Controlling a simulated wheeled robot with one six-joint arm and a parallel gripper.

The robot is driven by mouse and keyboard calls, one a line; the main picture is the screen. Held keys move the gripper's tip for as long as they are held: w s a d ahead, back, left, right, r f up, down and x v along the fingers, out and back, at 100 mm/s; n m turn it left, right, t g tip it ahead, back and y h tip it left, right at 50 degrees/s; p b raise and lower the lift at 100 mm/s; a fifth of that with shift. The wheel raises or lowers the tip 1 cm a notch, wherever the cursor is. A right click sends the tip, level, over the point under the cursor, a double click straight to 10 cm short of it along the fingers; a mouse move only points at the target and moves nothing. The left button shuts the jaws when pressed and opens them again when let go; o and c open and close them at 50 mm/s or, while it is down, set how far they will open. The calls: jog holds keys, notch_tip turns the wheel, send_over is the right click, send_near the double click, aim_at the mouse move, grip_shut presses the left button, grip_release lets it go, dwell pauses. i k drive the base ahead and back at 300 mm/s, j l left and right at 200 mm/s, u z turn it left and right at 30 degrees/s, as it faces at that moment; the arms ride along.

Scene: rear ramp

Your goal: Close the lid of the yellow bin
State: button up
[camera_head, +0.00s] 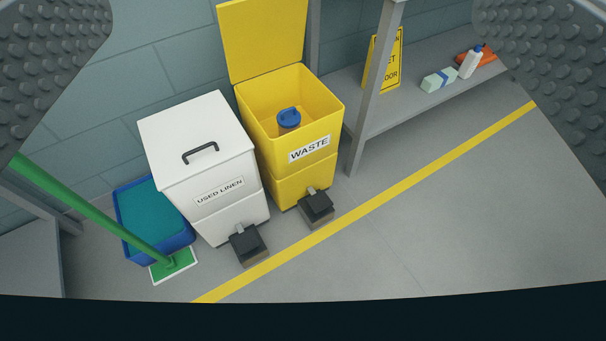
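The yellow bin (304,178) stands against the tiled wall and bears a "WASTE" label. Its yellow lid (262,40) is up, standing at the back edge of the bin. Inside the bin is a cup-like item with a blue lid (289,117). A dark pedal (316,208) sits at the bin's front foot. The two fingers of my gripper (292,35) show as dark studded pads at the upper left and upper right corners, wide apart. Nothing is between them close up, and the bin is well beyond them.
A white "USED LINEN" bin (202,138) with its lid down stands close left of the yellow bin. A blue tub (129,212) and green-handled mop (95,210) are further left. A grey shelf (400,118) with a yellow floor sign (383,62) is right. Floor in front is clear.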

aim_at(259, 37)
jog(key=i, duration=0.55)
jog(key=i+j+z, duration=0.15)
jog(key=i, duration=0.45)
